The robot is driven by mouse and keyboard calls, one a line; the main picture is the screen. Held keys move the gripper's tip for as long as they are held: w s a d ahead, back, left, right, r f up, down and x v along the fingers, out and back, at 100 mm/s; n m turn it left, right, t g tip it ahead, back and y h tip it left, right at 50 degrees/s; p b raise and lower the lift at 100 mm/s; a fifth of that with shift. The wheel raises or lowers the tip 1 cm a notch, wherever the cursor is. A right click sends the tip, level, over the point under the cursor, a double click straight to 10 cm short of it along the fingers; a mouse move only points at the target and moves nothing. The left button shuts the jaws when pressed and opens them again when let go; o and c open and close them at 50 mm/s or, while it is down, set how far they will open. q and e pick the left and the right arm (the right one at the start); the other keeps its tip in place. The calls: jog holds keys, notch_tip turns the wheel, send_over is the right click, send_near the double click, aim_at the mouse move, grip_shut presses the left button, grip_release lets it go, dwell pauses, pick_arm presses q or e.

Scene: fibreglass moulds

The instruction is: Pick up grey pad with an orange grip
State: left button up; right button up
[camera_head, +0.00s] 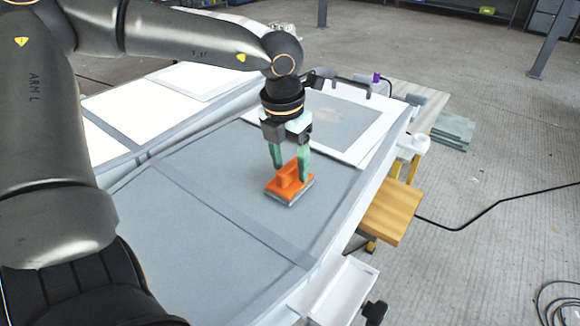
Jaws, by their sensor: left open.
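The grey pad with an orange grip (289,184) lies flat on the grey mould surface (190,225), near its right side. Its orange handle stands up on top and the grey pad shows as a thin layer beneath. My left gripper (290,172) points down right over the pad. Its two green fingers are apart, one at the left of the orange grip and one at its right. I cannot tell whether either finger touches the grip. My right gripper is not in view.
A white-framed panel (373,150) lies on the mould behind the gripper. A wooden block (390,210) and a white tray (345,290) sit along the table's right edge. A black cable (480,212) runs over the floor. The mould surface left of the pad is clear.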

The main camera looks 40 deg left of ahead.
pick_arm(q)
jog(key=shift+f, duration=0.4)
jog(key=shift+c, duration=0.2)
grip_shut()
